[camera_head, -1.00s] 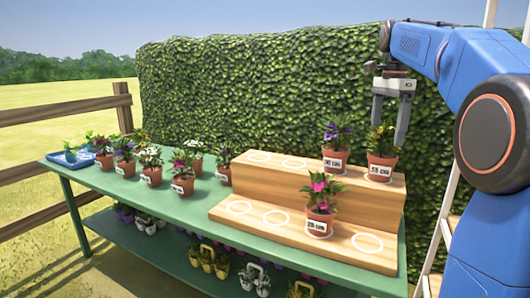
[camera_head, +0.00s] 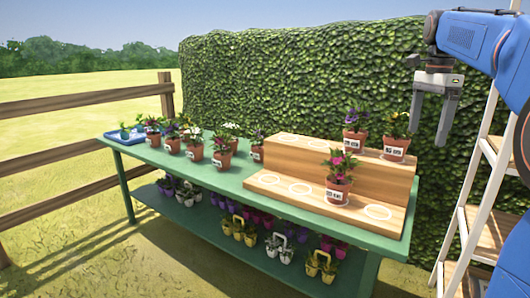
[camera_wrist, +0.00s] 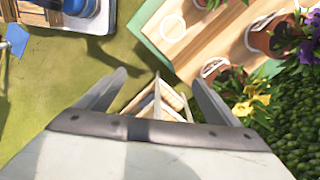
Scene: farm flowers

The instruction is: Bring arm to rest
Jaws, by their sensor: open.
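My gripper (camera_head: 433,110) is open and empty in the head view. It hangs in the air above and to the right of the wooden two-step stand (camera_head: 400,176), apart from the pots. In the wrist view my gripper (camera_wrist: 155,90) shows both fingers spread with nothing between them. On the upper step are a purple-flowered pot (camera_head: 355,143) and a yellow-flowered pot (camera_head: 396,148). A pink-flowered pot (camera_head: 338,187) stands on the lower step. All are upright in terracotta pots with white labels. Several white circles on the steps are bare.
The green table (camera_head: 240,190) holds several more flower pots at left and a blue tray (camera_head: 125,135). Baskets (camera_head: 280,248) fill its lower shelf. A white ladder-like shelf (camera_head: 480,190) stands at right. A hedge (camera_head: 300,85) rises behind, and a wooden fence (camera_head: 85,150) runs at left.

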